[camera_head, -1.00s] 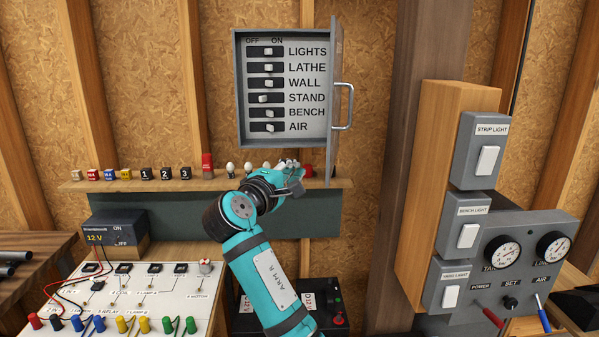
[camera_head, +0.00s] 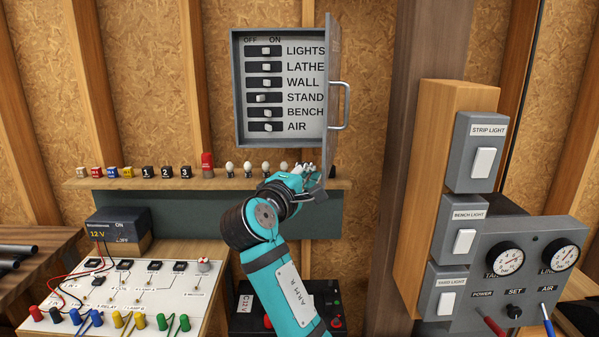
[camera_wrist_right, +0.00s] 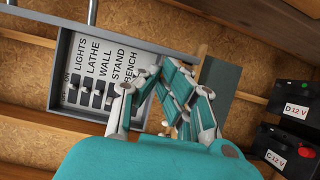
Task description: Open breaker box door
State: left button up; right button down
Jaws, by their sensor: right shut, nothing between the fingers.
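The grey breaker box (camera_head: 238,90) hangs on the back wall in the head view. Its door (camera_head: 333,100) stands open, swung out to the right and seen nearly edge-on, with a bar handle (camera_head: 347,106) on its outer face. The rows of switches (camera_head: 265,83) inside are exposed. My right gripper (camera_head: 306,170) is shut and empty, just below the box near the door's lower edge; I cannot tell whether it touches the door. In the right wrist view the fingers (camera_wrist_right: 166,80) are in front of the box's labelled panel (camera_wrist_right: 98,70). My left gripper is not in view.
A shelf (camera_head: 130,184) with small blocks and several bulbs runs under the box. A wooden post with light switches (camera_head: 466,240) and a gauge panel (camera_head: 530,285) stand at the right. A wired test board (camera_head: 120,290) is at lower left.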

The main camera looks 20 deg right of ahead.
jog(key=s+d+n+t+y+p, duration=0.1)
jog(key=s+d+p, duration=0.2)
jog(key=d, duration=0.3)
jog(key=shift+s+d+y, duration=0.3)
jog(key=shift+d+y, duration=0.05)
jog(key=shift+y, duration=0.05)
jog(key=shift+r, duration=0.1)
jog(key=shift+w, duration=0.1)
